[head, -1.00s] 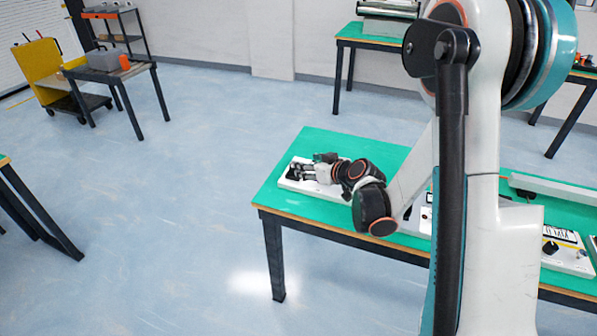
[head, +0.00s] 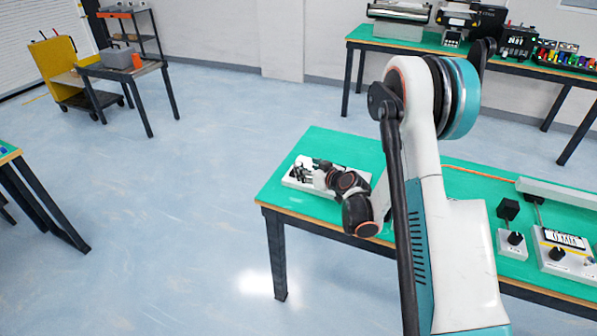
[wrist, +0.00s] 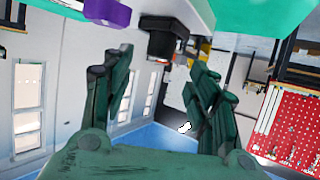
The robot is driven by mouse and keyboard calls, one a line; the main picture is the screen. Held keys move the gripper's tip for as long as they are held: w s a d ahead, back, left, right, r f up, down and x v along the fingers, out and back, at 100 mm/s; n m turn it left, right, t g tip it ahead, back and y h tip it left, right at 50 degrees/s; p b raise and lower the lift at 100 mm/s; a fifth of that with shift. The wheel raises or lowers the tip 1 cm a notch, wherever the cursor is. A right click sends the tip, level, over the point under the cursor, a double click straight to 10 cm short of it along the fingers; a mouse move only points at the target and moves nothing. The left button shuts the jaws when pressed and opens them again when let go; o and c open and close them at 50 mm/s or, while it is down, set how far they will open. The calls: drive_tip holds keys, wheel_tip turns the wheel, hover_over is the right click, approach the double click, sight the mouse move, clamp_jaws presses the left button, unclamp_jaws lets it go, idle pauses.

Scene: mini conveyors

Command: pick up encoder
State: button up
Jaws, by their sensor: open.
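A white base board (head: 292,183) lies on the near green table (head: 300,207) at its left end. My gripper (head: 306,172) is low over this board, and its fingers hide part of it. In the wrist view my gripper (wrist: 160,72) is open, with green fingers spread apart. A short dark round part with a reddish band (wrist: 163,42) shows beyond the gap between the fingertips and may be the encoder. I see nothing held between the fingers. In the head view I cannot pick out the encoder.
A purple part (wrist: 106,12) is at the top left of the wrist view, close to the left finger. Grey devices with black knobs (head: 556,254) stand at the table's right end, near a long white bar (head: 560,193). The floor left of the table is clear.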

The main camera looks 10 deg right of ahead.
sight(300, 165)
drive_tip(key=shift+b+x, duration=1.3)
drive_tip(key=shift+x, duration=1.45)
drive_tip(key=shift+d, duration=0.1)
drive_tip(key=c, duration=1.2)
